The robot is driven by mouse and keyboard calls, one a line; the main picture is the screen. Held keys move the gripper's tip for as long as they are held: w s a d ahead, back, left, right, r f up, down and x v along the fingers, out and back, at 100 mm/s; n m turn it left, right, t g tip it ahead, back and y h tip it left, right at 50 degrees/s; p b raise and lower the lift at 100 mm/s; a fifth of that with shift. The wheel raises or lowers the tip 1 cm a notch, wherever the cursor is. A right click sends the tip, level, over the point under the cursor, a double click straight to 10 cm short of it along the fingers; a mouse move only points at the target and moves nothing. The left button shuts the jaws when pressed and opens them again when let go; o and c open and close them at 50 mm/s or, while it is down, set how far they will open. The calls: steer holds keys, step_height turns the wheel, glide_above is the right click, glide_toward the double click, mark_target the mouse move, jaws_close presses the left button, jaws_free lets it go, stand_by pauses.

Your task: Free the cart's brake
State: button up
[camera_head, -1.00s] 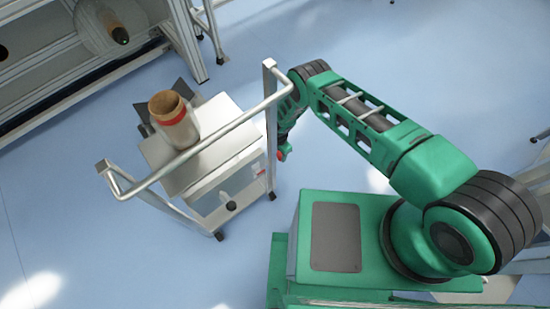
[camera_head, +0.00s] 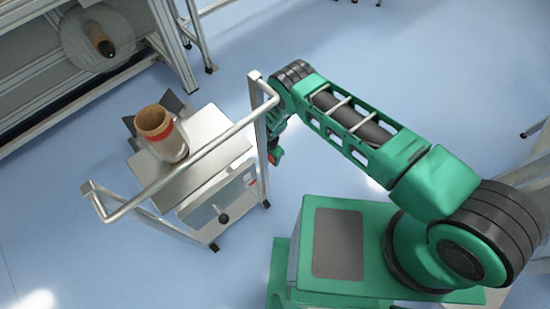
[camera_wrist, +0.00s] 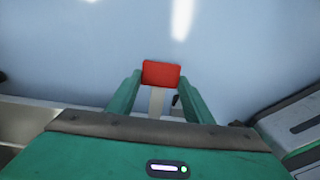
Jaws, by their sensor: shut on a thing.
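The cart (camera_head: 205,131) is a low metal trolley with a tall tubular push handle (camera_head: 185,160). The brake lever appears as a red tip (camera_head: 275,157) beside the cart's right post. In the wrist view the red tip (camera_wrist: 161,72) sits at the end of a pale flat stem (camera_wrist: 156,104). My gripper (camera_wrist: 161,80) has its green fingers on either side of the lever and is shut on it. In the head view my gripper (camera_head: 273,147) is mostly hidden behind the post and my arm.
A black knob (camera_head: 223,218) is on the cart's near side. The blue floor (camera_head: 60,215) left of the cart is clear.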

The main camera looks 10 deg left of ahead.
mark_target(270, 161)
steer(key=shift+s+a, duration=0.45)
steer(key=shift+a, duration=0.05)
steer(key=o, duration=1.5)
steer(key=shift+w+d, duration=0.15)
steer(key=shift+d, duration=0.05)
step_height(270, 161, up, 11)
steer(key=shift+f, duration=0.15)
